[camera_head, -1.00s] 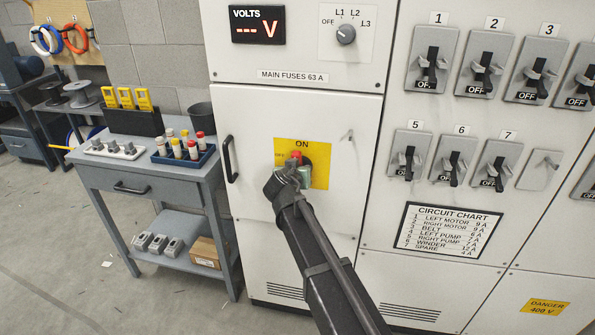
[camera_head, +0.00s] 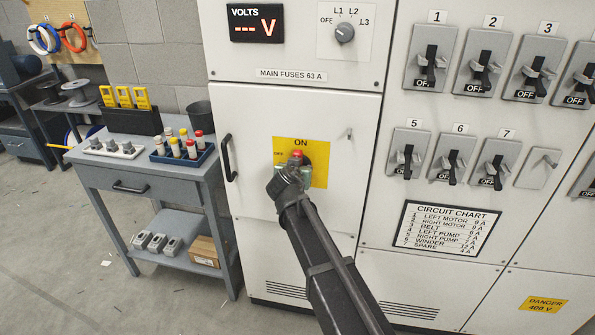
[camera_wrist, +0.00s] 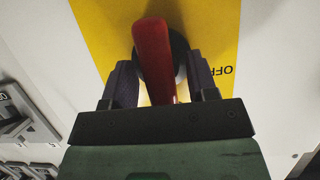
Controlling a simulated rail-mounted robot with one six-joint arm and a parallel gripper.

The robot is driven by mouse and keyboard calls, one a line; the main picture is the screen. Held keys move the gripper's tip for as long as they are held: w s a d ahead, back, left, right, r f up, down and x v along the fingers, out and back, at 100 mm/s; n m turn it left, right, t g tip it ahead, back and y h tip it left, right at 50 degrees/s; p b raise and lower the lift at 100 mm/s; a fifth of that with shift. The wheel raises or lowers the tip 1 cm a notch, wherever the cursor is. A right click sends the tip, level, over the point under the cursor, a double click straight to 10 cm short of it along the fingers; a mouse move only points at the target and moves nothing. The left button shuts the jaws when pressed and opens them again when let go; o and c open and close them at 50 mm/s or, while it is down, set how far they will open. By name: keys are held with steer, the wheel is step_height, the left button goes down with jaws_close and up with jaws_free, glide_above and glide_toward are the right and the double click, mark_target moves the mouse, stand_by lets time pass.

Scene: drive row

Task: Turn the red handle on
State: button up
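The red handle (camera_wrist: 153,55) stands out from a dark round hub on a yellow plate (camera_head: 321,165) on the white cabinet door. The plate reads ON at the top and OFF at the left in the head view. My gripper (camera_wrist: 162,84) is at the handle, with one finger on each side of it. Narrow gaps show between the fingers and the handle, so it looks open around it. In the head view only the handle's red top (camera_head: 297,154) shows above my gripper; the rest is hidden, so its exact angle is unclear.
The volts display (camera_head: 257,23) shows dashes. A selector knob (camera_head: 345,33) sits above right, and several breaker switches (camera_head: 429,65) at OFF fill the right panels. A black door handle (camera_head: 229,158) is left of the plate. A grey cart (camera_head: 150,187) stands at the left.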

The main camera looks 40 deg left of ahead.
steer(key=p+v, duration=0.4)
steer(key=v, duration=0.6)
steer(key=shift+s+d, duration=0.2)
steer(key=shift+s, duration=0.15)
